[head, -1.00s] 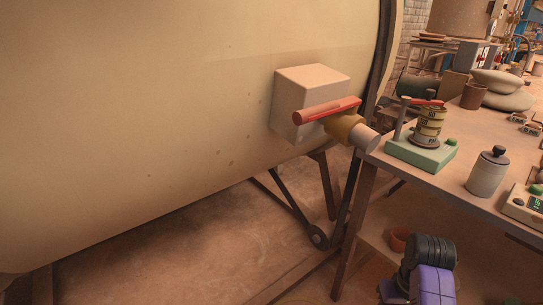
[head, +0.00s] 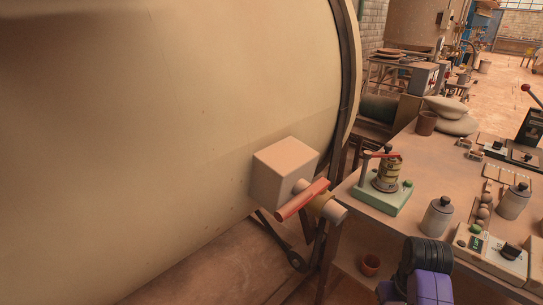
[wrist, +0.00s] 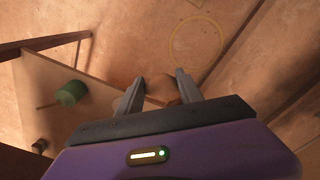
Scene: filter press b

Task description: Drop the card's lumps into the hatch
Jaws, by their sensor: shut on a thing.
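In the wrist view my gripper (wrist: 160,88) is shut on a round brown lump (wrist: 160,90), held between its two fingers. The floor shows beyond it. My gripper is outside the head view; only my purple arm shows at the bottom. The large cream drum (head: 150,130) fills the left, with a pale box and a red-handled valve (head: 302,200) at its lower right. No open hatch is visible. I cannot make out the card.
The bench (head: 405,205) at right carries a green-based device (head: 382,195), grey lidded jars (head: 437,217) and a pale control box (head: 490,250). Grey sacks (head: 450,115) lie at its back. A pot (head: 370,265) sits below. A yellow ring (wrist: 197,42) marks the floor.

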